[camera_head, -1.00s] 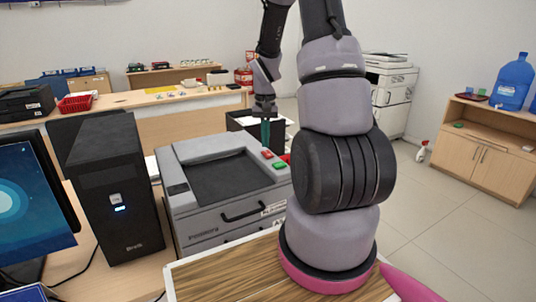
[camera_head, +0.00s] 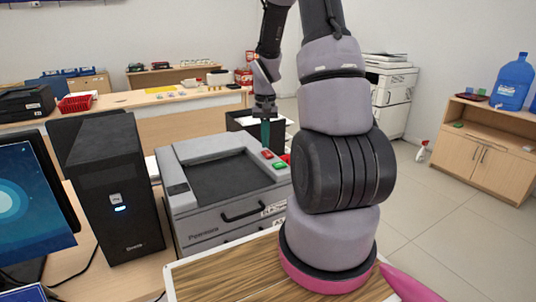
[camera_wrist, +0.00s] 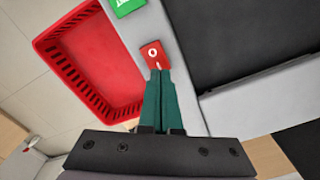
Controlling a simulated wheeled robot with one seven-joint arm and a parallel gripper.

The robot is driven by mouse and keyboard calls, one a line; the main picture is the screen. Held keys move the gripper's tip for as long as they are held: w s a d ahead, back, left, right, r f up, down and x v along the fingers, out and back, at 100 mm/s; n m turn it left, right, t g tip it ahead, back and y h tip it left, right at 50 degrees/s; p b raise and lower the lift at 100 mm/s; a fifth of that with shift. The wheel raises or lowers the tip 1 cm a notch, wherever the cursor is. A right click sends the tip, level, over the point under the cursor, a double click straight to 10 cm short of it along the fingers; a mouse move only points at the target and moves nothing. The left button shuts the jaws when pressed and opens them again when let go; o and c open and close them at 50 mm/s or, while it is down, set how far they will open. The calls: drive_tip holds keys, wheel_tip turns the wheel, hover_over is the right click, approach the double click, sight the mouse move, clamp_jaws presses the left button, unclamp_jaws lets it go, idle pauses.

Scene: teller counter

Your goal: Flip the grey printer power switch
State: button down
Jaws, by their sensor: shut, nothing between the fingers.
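The grey printer (camera_head: 215,222) stands on the desk in the head view, with a dark recessed top. A red rocker switch (camera_head: 267,153) and a green button (camera_head: 280,165) sit on its right top edge. In the wrist view the red switch (camera_wrist: 154,55) bears white marks, with part of the green button (camera_wrist: 127,5) above it. My gripper (camera_head: 265,140) is shut and empty, pointing down over the printer's far right edge. In the wrist view its green fingertips (camera_wrist: 160,74) are at the lower edge of the red switch. I cannot tell whether they touch it.
A red slotted basket (camera_wrist: 88,60) lies beside the printer in the wrist view. A black computer tower (camera_head: 110,190) stands left of the printer, with a monitor (camera_head: 30,205) further left. Floor is open on the right.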

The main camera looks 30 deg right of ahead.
drive_tip(key=shift+f, duration=0.85)
idle(0.3)
drive_tip(key=shift+r, duration=3.5)
wheel_tip(320, 180, up, 16)
drive_tip(key=t, duration=0.4)
hover_over(265, 151)
drive_tip(key=s+a, duration=0.7)
drive_tip(key=s, duration=0.1)
drive_tip(key=s+a+r+t+y, duration=0.1)
drive_tip(key=s+a+r, duration=0.2)
drive_tip(key=s, duration=0.3)
drive_tip(key=s+a+r+n+t+y, duration=0.1)
drive_tip(key=s+a+r+t, duration=0.1)
drive_tip(key=s+a+r, duration=0.1)
drive_tip(key=s+r, duration=0.1)
drive_tip(key=s, duration=0.1)
drive_tip(key=shift+s+r, duration=0.15)
drive_tip(key=shift+s, duration=0.2)
